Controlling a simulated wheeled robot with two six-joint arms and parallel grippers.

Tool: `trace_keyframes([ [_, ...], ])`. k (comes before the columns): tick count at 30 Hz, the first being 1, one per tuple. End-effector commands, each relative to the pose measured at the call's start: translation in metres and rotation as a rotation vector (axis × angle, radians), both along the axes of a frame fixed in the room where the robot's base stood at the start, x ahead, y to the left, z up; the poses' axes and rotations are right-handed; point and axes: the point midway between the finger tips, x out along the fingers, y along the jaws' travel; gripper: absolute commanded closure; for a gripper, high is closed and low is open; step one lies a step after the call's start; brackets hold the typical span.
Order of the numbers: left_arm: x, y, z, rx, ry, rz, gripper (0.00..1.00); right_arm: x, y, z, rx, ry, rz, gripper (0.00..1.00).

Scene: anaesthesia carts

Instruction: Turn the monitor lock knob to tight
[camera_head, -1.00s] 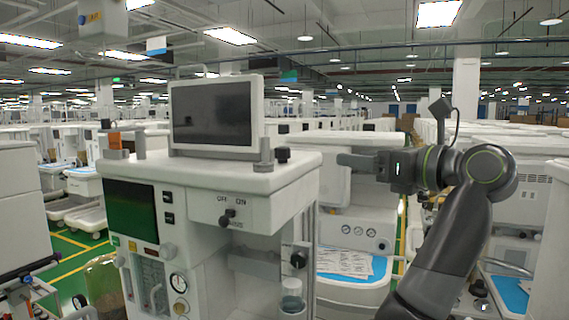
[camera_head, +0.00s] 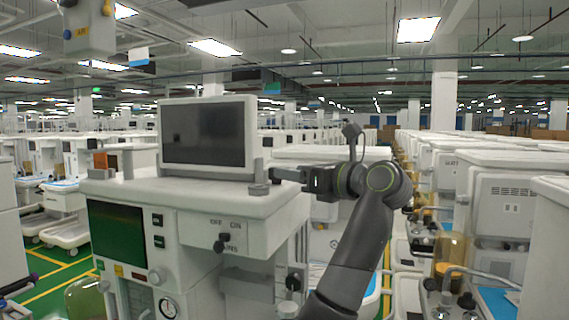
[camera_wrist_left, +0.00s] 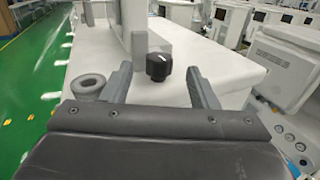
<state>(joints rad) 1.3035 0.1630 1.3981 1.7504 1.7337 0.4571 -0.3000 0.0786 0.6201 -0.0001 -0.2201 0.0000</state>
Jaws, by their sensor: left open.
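The monitor lock knob (camera_wrist_left: 158,66) is black with a white mark on top, in the middle of the left wrist view, beside the monitor's light-grey mount. My left gripper (camera_wrist_left: 162,82) is open; one grey finger is on each side of the knob in that picture, with no clear contact. In the head view my left gripper (camera_head: 284,174) is at the right end of the cart top, by the monitor's lower right corner. It seems to hide the knob there. The monitor (camera_head: 207,134) stands upright with a dark screen. My right gripper is not in view.
A grey post stands by the monitor's right side. More carts (camera_head: 502,205) line the right, with green floor between rows.

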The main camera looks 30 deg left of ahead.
Motion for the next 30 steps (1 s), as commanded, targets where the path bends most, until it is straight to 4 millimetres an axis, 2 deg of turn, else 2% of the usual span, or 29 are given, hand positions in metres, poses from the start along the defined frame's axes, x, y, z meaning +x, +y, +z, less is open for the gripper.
trace_keyframes([
  [3, 0.003, 0.019, 0.002, 0.001, 0.001, 0.003, 0.46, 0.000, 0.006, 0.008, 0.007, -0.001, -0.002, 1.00],
  [7, 0.005, 0.031, 0.001, 0.001, -0.001, 0.001, 0.46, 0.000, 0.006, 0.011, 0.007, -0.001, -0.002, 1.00],
  [18, 0.006, 0.036, 0.000, 0.000, -0.001, 0.000, 0.46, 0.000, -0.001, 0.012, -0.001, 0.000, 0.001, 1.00],
  [28, 0.006, 0.035, 0.000, 0.000, -0.001, 0.000, 0.90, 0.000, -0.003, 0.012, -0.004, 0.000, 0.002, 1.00],
  [30, 0.006, 0.035, 0.000, 0.000, -0.001, -0.001, 0.91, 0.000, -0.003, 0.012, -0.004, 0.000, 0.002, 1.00],
])
